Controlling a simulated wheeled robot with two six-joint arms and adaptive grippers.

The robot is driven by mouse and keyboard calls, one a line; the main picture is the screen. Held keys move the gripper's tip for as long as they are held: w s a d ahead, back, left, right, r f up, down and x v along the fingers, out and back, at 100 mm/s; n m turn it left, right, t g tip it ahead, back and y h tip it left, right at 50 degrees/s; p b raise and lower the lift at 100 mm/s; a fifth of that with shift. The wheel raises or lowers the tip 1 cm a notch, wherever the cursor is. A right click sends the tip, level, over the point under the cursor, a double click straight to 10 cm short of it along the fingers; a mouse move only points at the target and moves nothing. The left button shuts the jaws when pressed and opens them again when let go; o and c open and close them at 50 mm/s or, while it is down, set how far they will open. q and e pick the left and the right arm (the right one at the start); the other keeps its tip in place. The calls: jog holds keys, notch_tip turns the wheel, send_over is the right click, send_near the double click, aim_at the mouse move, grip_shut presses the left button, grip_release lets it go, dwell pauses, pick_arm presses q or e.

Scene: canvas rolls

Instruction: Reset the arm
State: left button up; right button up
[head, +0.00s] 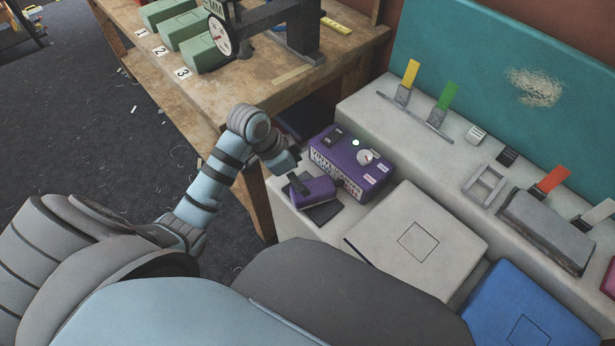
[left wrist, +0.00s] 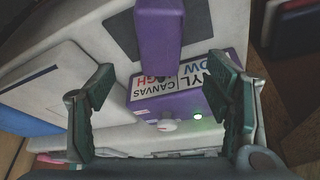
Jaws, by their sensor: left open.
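My left arm (head: 215,165) reaches in from the left in the head view, bent at the wrist. Its gripper (head: 291,172) hangs close to a small purple block (head: 318,189), which stands by a dark flat pad (head: 324,213). In the left wrist view the two green-grey fingers of the gripper (left wrist: 160,72) are spread apart with nothing held between them. The purple block (left wrist: 158,38) shows beyond them, in front of the larger purple box (left wrist: 180,103). I cannot tell whether a finger touches the block. My right gripper is not in view.
The purple box (head: 352,163) has a dial and lit lamp. A grey-white panel (head: 418,240) and blue panel (head: 525,310) lie to its right. A ledge behind holds coloured tags. A wooden bench (head: 215,85) with green boxes stands behind my left arm.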

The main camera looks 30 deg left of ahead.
pick_arm(q)
jog(key=shift+v, duration=0.8)
